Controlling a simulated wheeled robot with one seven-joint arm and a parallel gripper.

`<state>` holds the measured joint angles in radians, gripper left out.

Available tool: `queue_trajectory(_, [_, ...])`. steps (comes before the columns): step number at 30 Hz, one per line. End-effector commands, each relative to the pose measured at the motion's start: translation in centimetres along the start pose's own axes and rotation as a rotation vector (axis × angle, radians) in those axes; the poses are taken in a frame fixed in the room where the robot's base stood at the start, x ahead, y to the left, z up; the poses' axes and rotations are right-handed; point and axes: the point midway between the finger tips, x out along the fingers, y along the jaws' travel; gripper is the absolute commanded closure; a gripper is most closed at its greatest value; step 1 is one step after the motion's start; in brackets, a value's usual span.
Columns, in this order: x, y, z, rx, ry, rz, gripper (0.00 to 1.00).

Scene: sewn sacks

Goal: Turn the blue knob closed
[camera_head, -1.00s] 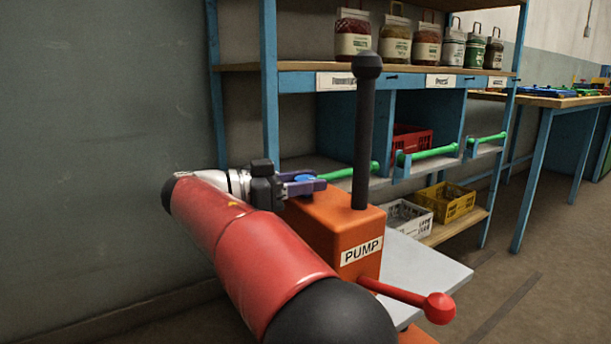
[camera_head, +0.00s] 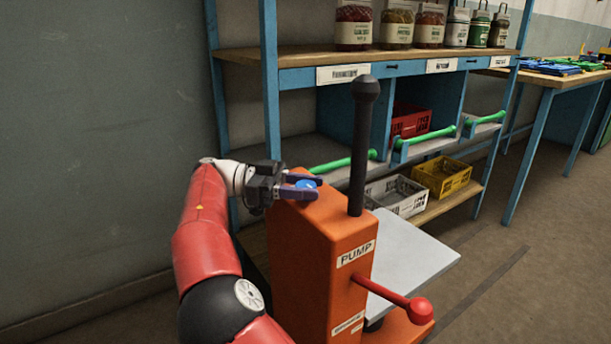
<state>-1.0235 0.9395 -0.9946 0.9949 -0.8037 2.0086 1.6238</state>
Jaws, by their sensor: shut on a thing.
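The blue knob (camera_head: 308,184) sits on top of the orange pump (camera_head: 322,240), near its left back part. My gripper (camera_head: 306,188) reaches in from the left with its purple fingers around the knob, shut on it. The fingers hide part of the knob, and I cannot read its turn position. The pump carries a "PUMP" label, a black upright lever (camera_head: 362,140) with a ball top, and a red handle (camera_head: 400,299) low at the front right.
A blue shelf rack (camera_head: 270,95) with jars (camera_head: 353,24) stands behind. Green bars (camera_head: 342,162) cross its middle level. White (camera_head: 396,194), yellow (camera_head: 441,176) and red crates (camera_head: 411,119) sit in it. A grey plate (camera_head: 410,250) is right of the pump. Floor is free at the right.

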Motion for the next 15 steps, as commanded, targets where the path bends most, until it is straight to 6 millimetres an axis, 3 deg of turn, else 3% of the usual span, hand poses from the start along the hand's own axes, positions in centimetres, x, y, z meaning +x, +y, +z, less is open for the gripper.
queue_trajectory(14, [0.04, 0.02, 0.09, -0.001, 0.000, 0.012, 0.86])
queue_trajectory(15, [0.04, 0.02, 0.09, -0.001, 0.000, 0.012, 0.58])
